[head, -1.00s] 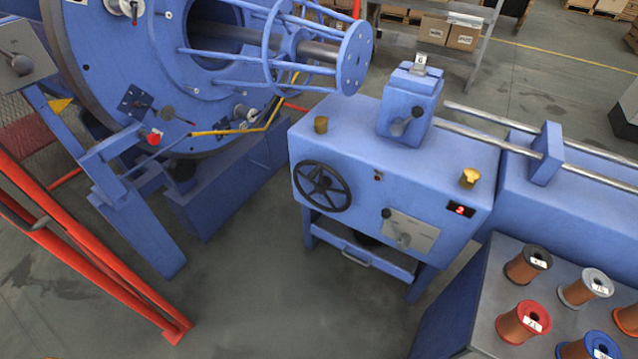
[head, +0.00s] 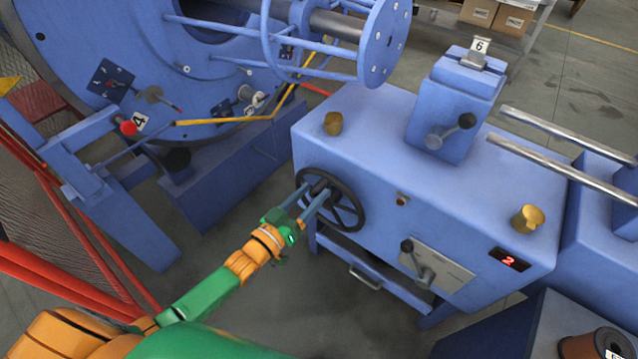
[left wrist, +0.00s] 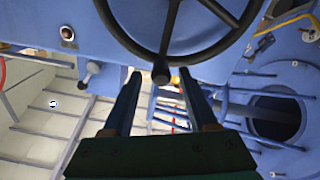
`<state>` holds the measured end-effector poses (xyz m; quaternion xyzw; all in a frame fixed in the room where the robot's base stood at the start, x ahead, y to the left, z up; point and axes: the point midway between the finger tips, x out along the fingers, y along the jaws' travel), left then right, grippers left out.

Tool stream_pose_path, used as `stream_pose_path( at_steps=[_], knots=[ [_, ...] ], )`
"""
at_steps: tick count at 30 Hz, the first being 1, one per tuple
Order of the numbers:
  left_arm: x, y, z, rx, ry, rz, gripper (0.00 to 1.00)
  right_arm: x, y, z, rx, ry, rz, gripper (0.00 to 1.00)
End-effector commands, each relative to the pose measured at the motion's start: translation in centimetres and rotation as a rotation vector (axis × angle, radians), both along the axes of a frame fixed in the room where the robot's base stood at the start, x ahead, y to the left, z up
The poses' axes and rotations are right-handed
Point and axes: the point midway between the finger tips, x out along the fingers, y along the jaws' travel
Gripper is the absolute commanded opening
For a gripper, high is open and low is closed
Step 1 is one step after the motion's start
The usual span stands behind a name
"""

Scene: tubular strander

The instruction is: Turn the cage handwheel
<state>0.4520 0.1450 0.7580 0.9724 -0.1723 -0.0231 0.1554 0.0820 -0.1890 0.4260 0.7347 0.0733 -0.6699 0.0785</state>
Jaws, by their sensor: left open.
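The black spoked handwheel (head: 362,208) is on the front face of the blue machine box, at the left of that face. My left gripper (head: 315,188) reaches it from the lower left, with its open fingers in front of the wheel. In the left wrist view the handwheel (left wrist: 229,38) fills the top. A dark round knob (left wrist: 161,74) at the wheel's rim shows between the two fingertips of my left gripper (left wrist: 160,73), with a gap on each side. In the head view the fingers hide part of the wheel. My right gripper is not in view.
A crank lever (head: 416,261) on a grey plate and a red display (head: 510,259) reading 2 are to the wheel's right. The large blue rotor frame (head: 228,139) stands at the left. Grey floor lies open before the box.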

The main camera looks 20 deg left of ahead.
Motion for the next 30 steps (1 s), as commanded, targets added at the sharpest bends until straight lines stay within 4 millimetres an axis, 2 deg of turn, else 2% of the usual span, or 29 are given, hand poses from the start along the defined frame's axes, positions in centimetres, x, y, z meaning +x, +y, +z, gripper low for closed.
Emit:
stream_pose_path(
  at_steps=[4,12,13,19,30],
  knots=[
    [2.1,-0.7,-0.1,0.001,0.0,0.001,0.59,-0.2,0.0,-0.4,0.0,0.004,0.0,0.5],
    [2.5,-0.9,-0.1,0.003,0.002,0.0,0.59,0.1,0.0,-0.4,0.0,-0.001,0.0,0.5],
    [2.5,-0.9,-0.1,0.003,0.003,0.001,0.56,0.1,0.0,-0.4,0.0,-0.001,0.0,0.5],
    [2.5,-0.9,-0.1,0.003,0.003,0.001,0.02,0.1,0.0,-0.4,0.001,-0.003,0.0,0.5],
    [2.5,-0.9,-0.1,0.003,0.003,0.001,0.0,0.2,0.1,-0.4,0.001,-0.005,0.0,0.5]
  ],
)
